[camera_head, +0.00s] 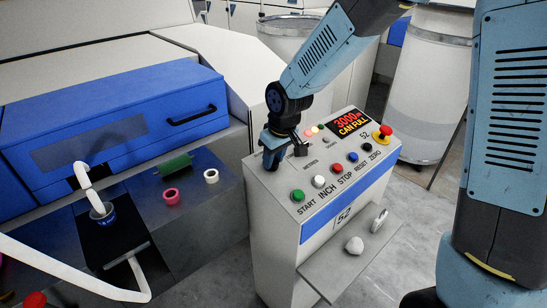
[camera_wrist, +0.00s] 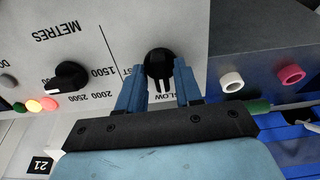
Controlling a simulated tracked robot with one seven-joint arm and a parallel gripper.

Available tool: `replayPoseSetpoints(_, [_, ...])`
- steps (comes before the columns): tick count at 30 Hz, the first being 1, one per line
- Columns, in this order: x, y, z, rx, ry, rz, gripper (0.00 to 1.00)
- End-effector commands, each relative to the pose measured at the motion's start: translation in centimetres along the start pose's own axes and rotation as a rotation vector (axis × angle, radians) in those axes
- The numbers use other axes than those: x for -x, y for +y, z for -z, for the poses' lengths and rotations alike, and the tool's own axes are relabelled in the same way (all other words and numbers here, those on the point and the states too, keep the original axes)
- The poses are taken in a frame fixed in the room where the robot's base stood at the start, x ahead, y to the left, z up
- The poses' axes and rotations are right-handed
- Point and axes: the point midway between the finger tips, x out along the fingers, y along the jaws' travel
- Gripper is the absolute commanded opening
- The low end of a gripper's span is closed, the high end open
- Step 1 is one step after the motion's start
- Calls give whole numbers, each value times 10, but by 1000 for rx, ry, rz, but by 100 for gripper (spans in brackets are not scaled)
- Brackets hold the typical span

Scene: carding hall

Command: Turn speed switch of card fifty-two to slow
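The control console of card fifty-two (camera_head: 345,217) stands in the middle of the head view, with "52" on its front and beside its display. In the wrist view, which shows the lettering upside down, the black speed switch knob (camera_wrist: 159,62) sits on the light panel. "SLOW" is printed below it and partly covered; "ST" shows at its left. My gripper (camera_wrist: 158,70) is open, with one blue finger on each side of the knob; I cannot tell whether they touch it. In the head view my gripper (camera_head: 283,152) is over the panel's left end and hides the knob.
A black METRES knob (camera_wrist: 71,76) and lamps (camera_wrist: 33,105) are beside the switch. START (camera_head: 298,195), other buttons and a red emergency knob (camera_head: 382,131) line the console. A display (camera_head: 350,121) reads "3000m CAN FULL". Bobbins (camera_head: 171,196) lie on the machine at left.

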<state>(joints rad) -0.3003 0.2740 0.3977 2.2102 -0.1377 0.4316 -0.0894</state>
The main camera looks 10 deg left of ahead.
Motion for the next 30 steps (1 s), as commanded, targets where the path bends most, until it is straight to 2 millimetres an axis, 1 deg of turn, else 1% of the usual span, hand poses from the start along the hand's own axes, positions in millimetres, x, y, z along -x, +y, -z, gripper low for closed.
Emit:
replayPoseSetpoints(1, [0,0,0,0,0,0,40])
replayPoseSetpoints(2, [0,0,0,0,0,0,43])
replayPoseSetpoints(9, [1,0,0,0,1,0,43])
replayPoseSetpoints(14, [10,0,1,0,2,-1,43])
replayPoseSetpoints(17, [23,1,1,-3,4,-2,43])
replayPoseSetpoints(30, [99,1,1,-1,4,-2,43])
